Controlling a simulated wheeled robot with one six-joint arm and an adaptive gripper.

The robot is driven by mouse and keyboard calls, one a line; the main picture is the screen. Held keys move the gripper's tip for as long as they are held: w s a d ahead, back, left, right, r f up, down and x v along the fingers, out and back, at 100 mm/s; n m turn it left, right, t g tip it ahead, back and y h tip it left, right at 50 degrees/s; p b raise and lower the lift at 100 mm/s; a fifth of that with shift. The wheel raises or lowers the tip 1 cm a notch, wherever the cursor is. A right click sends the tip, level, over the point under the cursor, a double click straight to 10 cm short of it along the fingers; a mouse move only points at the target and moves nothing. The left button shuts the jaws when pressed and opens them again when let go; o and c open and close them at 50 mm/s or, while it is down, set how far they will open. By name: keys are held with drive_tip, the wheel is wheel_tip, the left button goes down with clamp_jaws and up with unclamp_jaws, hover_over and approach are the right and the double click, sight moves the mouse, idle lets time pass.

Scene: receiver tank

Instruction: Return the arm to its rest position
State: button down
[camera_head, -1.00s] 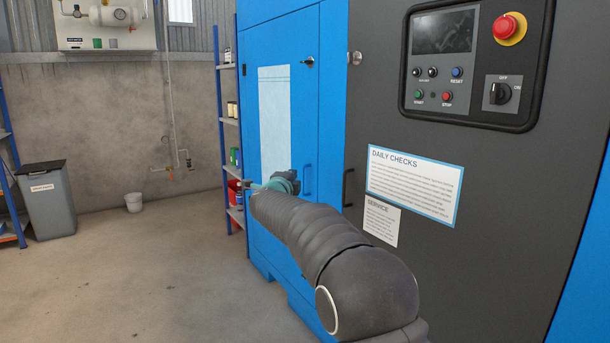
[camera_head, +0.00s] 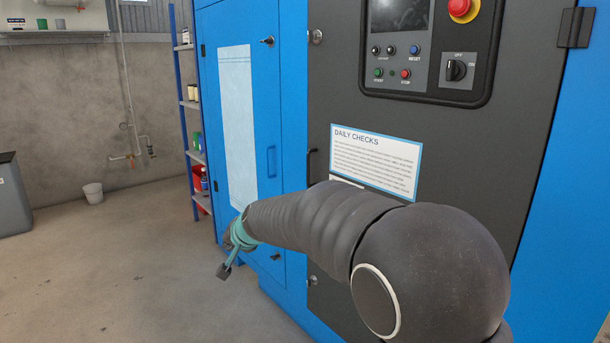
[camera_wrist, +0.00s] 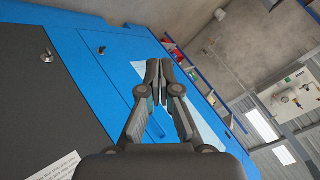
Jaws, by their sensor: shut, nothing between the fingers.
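My arm, in a dark ribbed sleeve, reaches across the lower middle of the head view in front of the machine. My gripper (camera_head: 224,271) is at its far end, beyond a teal band, in front of the lower part of the blue door (camera_head: 293,150). In the wrist view my gripper (camera_wrist: 159,75) shows its two dark fingers close together with nothing between them. The blue door (camera_wrist: 100,65) lies behind the fingers there. In the head view the fingers are small and partly hidden by the wrist.
The dark panel (camera_head: 440,200) with screen, buttons and red emergency stop (camera_head: 463,8) stands close behind my arm. A shelf rack (camera_head: 185,120) is beyond the blue cabinet. The floor at left is open.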

drive_tip(key=s+d+n+g+h, duration=0.1)
drive_tip(key=s+d+h, duration=0.5)
drive_tip(key=s+d, duration=2.8)
drive_tip(key=shift+s+d+f+n+g, duration=0.2)
drive_tip(key=shift+s+n+g, duration=0.2)
drive_tip(key=shift+s+g, duration=0.5)
drive_tip(key=shift+s, duration=0.2)
